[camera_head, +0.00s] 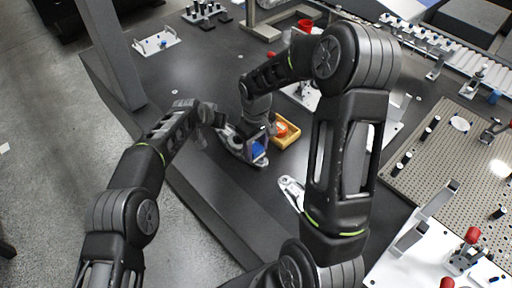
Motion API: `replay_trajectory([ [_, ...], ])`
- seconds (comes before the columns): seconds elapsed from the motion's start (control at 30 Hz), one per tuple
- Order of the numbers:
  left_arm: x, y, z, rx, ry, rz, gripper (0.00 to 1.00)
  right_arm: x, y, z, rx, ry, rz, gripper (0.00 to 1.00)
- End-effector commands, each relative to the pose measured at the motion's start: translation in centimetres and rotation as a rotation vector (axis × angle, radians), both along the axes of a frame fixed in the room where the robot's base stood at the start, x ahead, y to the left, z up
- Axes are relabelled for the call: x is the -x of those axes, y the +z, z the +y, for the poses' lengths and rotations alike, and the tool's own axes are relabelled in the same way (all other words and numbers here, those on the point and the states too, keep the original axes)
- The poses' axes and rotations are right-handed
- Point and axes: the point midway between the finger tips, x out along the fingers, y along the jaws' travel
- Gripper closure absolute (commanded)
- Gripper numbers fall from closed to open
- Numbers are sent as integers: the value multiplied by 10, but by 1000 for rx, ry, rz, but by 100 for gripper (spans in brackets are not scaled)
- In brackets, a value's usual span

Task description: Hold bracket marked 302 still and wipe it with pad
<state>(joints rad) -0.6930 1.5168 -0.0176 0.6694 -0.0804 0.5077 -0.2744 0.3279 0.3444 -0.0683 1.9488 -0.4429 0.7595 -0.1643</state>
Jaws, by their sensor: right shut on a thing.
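A grey metal bracket (236,150) lies on the dark table near its front left edge; its marking is too small to read. My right gripper (258,137) reaches down over the bracket's right end and is shut on a blue pad (259,148). The pad is at the bracket's right end; whether they touch is unclear. My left gripper (220,121) is at the bracket's upper left end. Its fingers are small and partly hidden, so I cannot tell whether they are open or shut on the bracket.
A small yellow-orange tray (290,140) with an orange item stands just right of the pad. A silver bracket-like part (291,190) lies nearer, beside my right arm. A perforated plate (455,150) with posts is at right. The table's front edge (200,195) runs close by.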

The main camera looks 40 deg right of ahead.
Motion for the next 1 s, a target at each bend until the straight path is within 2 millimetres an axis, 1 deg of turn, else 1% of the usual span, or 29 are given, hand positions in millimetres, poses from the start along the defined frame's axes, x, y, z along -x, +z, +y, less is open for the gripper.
replay_trajectory([
  [0.03, 3, -9, 2, -12, -3, 12, 100, 1, -3, 3, -3, 1, 4, 86],
  [0.2, 3, -9, 2, -11, -3, 12, 100, 2, -2, 10, -3, 1, 5, 86],
  [0.47, 3, -9, 2, -12, -2, 11, 100, 3, -2, 11, -4, 1, 5, 86],
  [0.67, 3, -9, 2, -12, -2, 11, 100, 3, -2, 19, -3, 0, 5, 86],
  [0.9, 3, -9, 2, -12, -2, 11, 100, 3, -1, 18, -3, 0, 4, 86],
  [1.0, 3, -9, 2, -12, -2, 11, 100, 2, -1, 15, -2, -1, 4, 86],
])
